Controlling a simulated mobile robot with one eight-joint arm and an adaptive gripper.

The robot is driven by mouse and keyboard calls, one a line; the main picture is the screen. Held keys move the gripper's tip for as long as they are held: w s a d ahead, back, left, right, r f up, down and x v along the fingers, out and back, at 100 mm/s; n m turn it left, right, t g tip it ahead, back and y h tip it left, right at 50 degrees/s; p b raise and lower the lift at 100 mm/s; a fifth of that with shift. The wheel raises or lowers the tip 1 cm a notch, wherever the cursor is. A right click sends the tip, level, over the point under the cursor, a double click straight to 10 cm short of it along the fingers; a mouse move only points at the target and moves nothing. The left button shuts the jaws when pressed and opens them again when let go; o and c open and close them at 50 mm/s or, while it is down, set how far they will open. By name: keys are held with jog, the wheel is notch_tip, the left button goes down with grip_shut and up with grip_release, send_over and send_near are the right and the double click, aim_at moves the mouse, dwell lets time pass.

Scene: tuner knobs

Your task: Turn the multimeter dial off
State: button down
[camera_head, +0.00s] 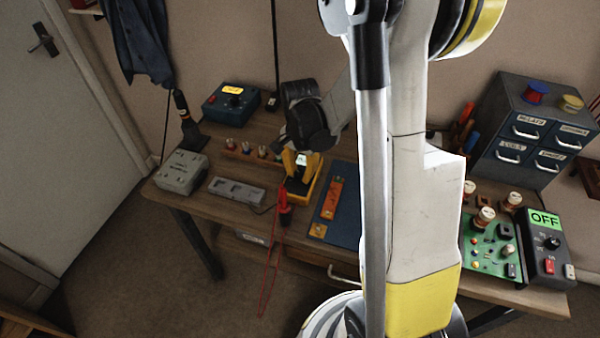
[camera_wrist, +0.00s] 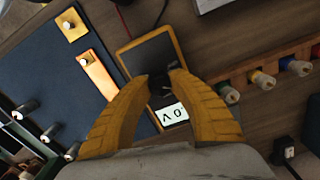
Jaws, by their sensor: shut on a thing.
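The multimeter is a yellow-rimmed dark box (camera_head: 313,184) on the workbench; it also shows in the wrist view (camera_wrist: 157,45). Its small lit display (camera_wrist: 171,114) shows characters resembling "0 V", upside down in the wrist view. My gripper (camera_wrist: 160,82) reaches over the meter, with its yellow fingers on either side of the dark dial (camera_wrist: 160,86). The fingers are shut on the dial. The tips hide much of it, so I cannot read its setting. In the head view my gripper (camera_head: 296,172) comes down on the meter from behind.
A blue mat (camera_head: 342,222) with an orange strip lies right of the meter. Red leads (camera_head: 270,262) hang over the front edge. A row of knobs (camera_head: 250,152) and a grey panel (camera_head: 236,191) lie left. A green board (camera_head: 487,247) stands far right. My arm blocks the centre.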

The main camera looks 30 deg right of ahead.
aim_at(300, 172)
jog(key=n, duration=1.1)
jog(key=shift+n+b, duration=0.3)
jog(key=shift+b, duration=0.1)
dwell(0.4)
jog(key=c, duration=1.1)
grip_release()
jog(key=shift+r, duration=0.1)
notch_tip(300, 172, up, 12)
